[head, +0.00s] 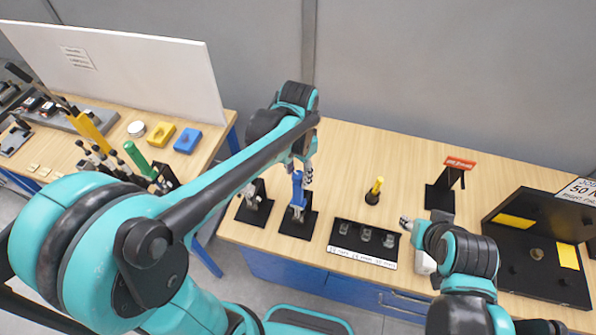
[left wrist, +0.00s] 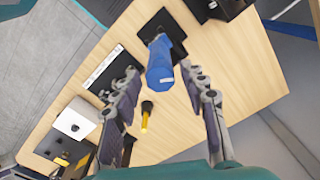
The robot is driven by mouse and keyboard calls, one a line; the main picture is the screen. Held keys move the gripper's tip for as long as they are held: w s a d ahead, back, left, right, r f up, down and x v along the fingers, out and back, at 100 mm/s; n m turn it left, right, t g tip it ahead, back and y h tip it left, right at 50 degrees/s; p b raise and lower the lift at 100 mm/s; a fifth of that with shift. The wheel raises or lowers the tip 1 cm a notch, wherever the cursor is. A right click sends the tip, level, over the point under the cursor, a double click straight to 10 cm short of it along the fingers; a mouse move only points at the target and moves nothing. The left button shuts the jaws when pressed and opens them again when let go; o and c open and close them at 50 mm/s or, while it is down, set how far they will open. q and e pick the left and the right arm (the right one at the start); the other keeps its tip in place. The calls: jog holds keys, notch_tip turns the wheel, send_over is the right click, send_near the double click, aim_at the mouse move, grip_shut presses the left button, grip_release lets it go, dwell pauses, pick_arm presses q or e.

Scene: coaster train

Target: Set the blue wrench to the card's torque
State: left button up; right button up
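The blue wrench (head: 298,197) stands upright in a black stand (head: 306,226) on the front left of the table. In the left wrist view the blue wrench (left wrist: 160,68) shows end-on between my left gripper's fingers. My left gripper (head: 300,172) is above it, fingers spread, with visible gaps on both sides. The card (head: 580,190) stands at the far right, partly cut off; I can read "JOB" and "50 N". My right gripper (head: 405,223) is small and low over the table, right of a labelled black tray; its opening is unclear.
A grey tool (head: 254,193) in a stand is left of the blue wrench. The labelled tray (head: 340,240), a yellow-handled tool (head: 375,188), a red-topped stand (head: 446,190) and an open black case (head: 510,235) lie right. A side bench with several tools is left.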

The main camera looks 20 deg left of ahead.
aim_at(298, 175)
pick_arm(q)
notch_tip(298, 175, up, 12)
dwell(0.7)
dwell(0.4)
jog(key=s+a+f+n+t+b, duration=0.1)
jog(key=s+f+n+t+b, duration=0.1)
jog(key=f+b, duration=0.5)
jog(key=s+a+f+n+t+b, duration=0.2)
jog(key=s+f+b, duration=0.2)
jog(key=f, duration=0.8)
jog(key=s+a+f+n+t+b, duration=0.2)
jog(key=s+f+t+b, duration=0.1)
jog(key=f+b, duration=0.6)
jog(key=shift+s+a+f+b, duration=0.2)
jog(key=shift+f+b, duration=0.15)
jog(key=shift+f, duration=0.05)
